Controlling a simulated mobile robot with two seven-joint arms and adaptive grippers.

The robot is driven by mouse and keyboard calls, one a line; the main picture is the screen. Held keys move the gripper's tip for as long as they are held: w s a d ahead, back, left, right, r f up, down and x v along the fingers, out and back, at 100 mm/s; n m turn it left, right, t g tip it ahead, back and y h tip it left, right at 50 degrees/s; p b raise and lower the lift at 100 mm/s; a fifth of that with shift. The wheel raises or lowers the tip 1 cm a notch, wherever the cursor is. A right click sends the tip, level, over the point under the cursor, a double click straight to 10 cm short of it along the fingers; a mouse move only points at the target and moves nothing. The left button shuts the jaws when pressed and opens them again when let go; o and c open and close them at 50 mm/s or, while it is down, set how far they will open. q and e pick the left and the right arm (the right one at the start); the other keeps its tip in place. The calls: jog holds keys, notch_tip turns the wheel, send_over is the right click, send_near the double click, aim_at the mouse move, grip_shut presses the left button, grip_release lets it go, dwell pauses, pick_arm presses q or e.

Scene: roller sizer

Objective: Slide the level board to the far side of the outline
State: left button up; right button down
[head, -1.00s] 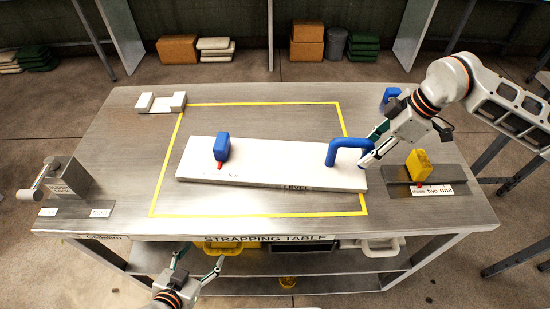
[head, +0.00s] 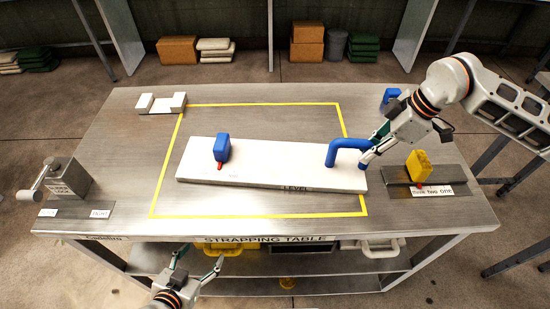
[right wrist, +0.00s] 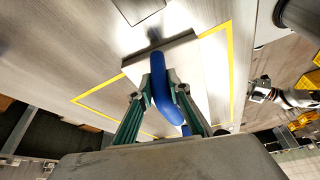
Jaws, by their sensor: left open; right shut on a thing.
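The white level board (head: 270,170) lies flat on the table inside the yellow outline (head: 262,104), slightly turned, with its right end reaching the outline's right edge. It carries a blue block with a red pointer (head: 222,148) on its left part and a blue arched handle (head: 348,148) at its right end. My right gripper (head: 370,158) is shut on the blue handle; in the right wrist view its fingers sit on both sides of the handle (right wrist: 160,92). My left gripper (head: 198,270) is open and empty in front of the table's near edge.
A yellow block on a dark marked plate (head: 440,186) stands right of the outline. A white bracket (head: 161,103) sits at the far left corner, a crank-handled lock (head: 66,178) at the left. The outline's far part is bare table.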

aim_at(358, 151)
jog(key=shift+w, duration=2.75)
jog(key=shift+w+d, duration=0.1)
jog(key=shift+w, duration=2.35)
jog(key=shift+w+b, duration=0.85)
jog(key=shift+w, duration=1.85)
jog(key=shift+w+d+b, duration=0.1)
jog(key=shift+w+b, duration=0.5)
jog(key=shift+w, duration=0.75)
jog(key=c, duration=1.8)
grip_release()
